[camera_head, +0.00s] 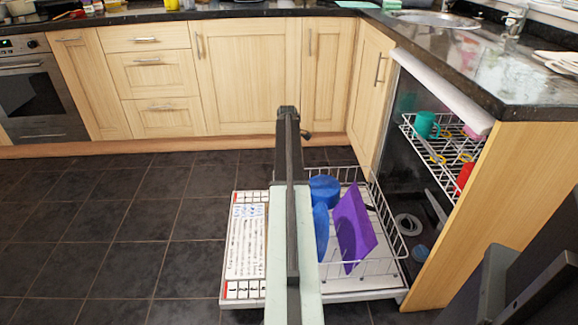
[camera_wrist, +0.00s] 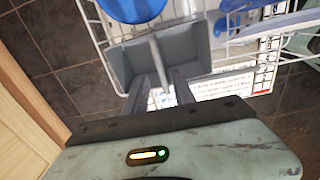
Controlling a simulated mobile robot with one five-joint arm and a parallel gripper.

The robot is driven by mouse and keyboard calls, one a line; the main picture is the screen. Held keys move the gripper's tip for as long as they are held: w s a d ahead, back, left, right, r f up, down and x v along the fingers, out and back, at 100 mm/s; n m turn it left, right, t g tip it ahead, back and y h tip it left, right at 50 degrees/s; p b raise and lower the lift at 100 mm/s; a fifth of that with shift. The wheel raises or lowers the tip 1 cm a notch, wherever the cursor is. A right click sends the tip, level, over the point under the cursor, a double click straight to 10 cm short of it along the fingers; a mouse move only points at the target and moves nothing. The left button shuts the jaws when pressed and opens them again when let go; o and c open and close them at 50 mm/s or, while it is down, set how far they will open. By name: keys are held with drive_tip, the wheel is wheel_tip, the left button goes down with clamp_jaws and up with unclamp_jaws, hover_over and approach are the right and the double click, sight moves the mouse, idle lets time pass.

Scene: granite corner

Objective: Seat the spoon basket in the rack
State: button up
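The grey spoon basket (camera_wrist: 125,68), an open box with a light upright strip (camera_wrist: 157,55) across its middle, shows in the wrist view just beyond my gripper (camera_wrist: 159,82). My gripper's two dark fingers stand apart, one on each side of the strip, with gaps visible. The basket lies against the white wire rack (camera_wrist: 97,42); whether it rests fully down I cannot tell. In the head view the pulled-out lower rack (camera_head: 402,245) shows, while my arm hides the basket and gripper.
The rack holds a blue bowl (camera_head: 324,188), a blue plate (camera_head: 321,228) and a purple board (camera_head: 353,228). The open dishwasher door (camera_head: 232,290) lies flat at left. The upper rack (camera_head: 440,150) holds cups. Wooden cabinets (camera_head: 245,75) stand behind. Tiled floor (camera_head: 120,250) at left is clear.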

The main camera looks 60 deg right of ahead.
wheel_tip(320, 180, up, 13)
drive_tip(key=p, duration=1.3)
drive_tip(key=shift+r, duration=0.15)
drive_tip(key=w+a+m, duration=0.1)
drive_tip(key=w+a, duration=0.3)
drive_tip(key=a, duration=0.7)
drive_tip(key=w+a+m, duration=0.1)
drive_tip(key=w+a, duration=0.4)
drive_tip(key=a, duration=0.6)
drive_tip(key=w+a+m, duration=0.1)
drive_tip(key=w+a, duration=0.3)
drive_tip(key=a, duration=0.7)
drive_tip(key=s+a+m, duration=0.2)
drive_tip(key=a, duration=1.5)
drive_tip(key=s+a+m, duration=0.2)
drive_tip(key=s+a, duration=0.1)
drive_tip(key=a, duration=1.5)
drive_tip(key=shift+a, duration=0.1)
